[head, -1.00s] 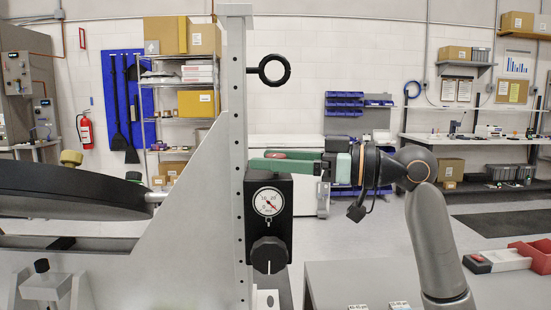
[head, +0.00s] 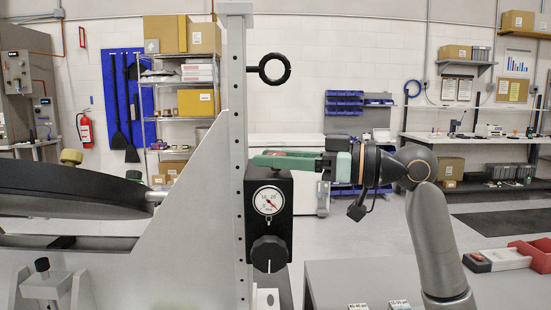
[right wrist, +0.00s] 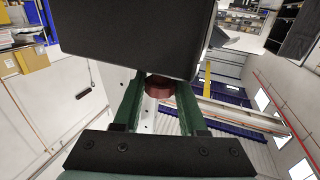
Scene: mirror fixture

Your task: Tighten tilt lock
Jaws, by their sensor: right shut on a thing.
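A black gauge box (head: 282,225) with a round white dial (head: 268,201) and a black round knob (head: 269,254) is on the upright grey post (head: 237,150). A dark red knob (right wrist: 160,86) sits at the box's side facing my gripper in the right wrist view; a sliver of red (head: 290,153) shows in the head view. My right gripper (head: 270,162), with green fingers, is shut on the red knob, one finger on each side. The fingers hide part of it in the head view. A large dark tilted disc (head: 70,190) is at the left. My left gripper is out of view.
A yellowish knob (head: 71,156) is above the disc. Shelving stands well behind.

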